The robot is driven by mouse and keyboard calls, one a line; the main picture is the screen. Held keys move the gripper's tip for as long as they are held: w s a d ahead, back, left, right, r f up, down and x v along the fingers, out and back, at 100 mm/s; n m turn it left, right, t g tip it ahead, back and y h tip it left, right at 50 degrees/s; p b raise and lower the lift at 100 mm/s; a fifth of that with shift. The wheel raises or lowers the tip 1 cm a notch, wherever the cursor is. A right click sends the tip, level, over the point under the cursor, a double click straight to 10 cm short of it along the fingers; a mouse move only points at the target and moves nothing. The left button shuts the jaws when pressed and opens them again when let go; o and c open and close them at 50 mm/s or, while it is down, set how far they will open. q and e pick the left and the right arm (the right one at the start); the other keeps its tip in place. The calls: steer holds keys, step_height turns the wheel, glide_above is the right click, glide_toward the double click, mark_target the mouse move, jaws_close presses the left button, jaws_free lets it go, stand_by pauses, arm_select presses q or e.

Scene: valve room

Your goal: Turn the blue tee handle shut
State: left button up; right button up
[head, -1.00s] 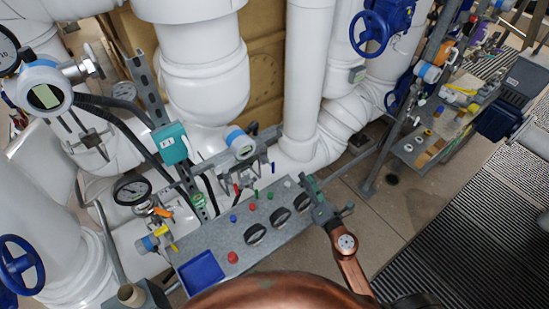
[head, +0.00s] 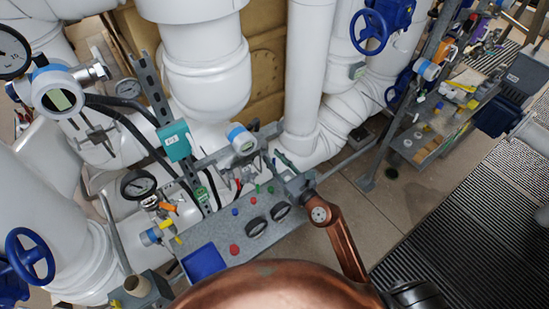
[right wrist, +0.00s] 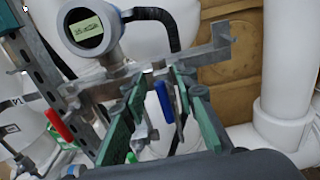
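The blue tee handle (right wrist: 165,101) shows in the right wrist view as a short upright blue lever on metal valve pipework. My right gripper (right wrist: 160,115) is open, with its green-padded fingers on either side of the handle in the picture. I cannot tell whether a pad touches it or how deep the handle lies between them. In the head view my right gripper (head: 285,165) reaches toward the small pipework behind the grey panel, and its hand and wrist hide part of that area. My left gripper is not in view.
A red lever (right wrist: 60,126) stands left of the fingers. A round display transmitter (right wrist: 88,27) and a metal bracket (right wrist: 200,55) lie close beyond them. The grey panel (head: 215,235) with knobs and a blue tray (head: 203,262) is below. Thick white pipes (head: 308,80) stand behind.

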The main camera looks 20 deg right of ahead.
steer(key=shift+w+a, duration=0.1)
steer(key=shift+w, duration=0.1)
steer(key=shift+c, duration=0.3)
jaws_close()
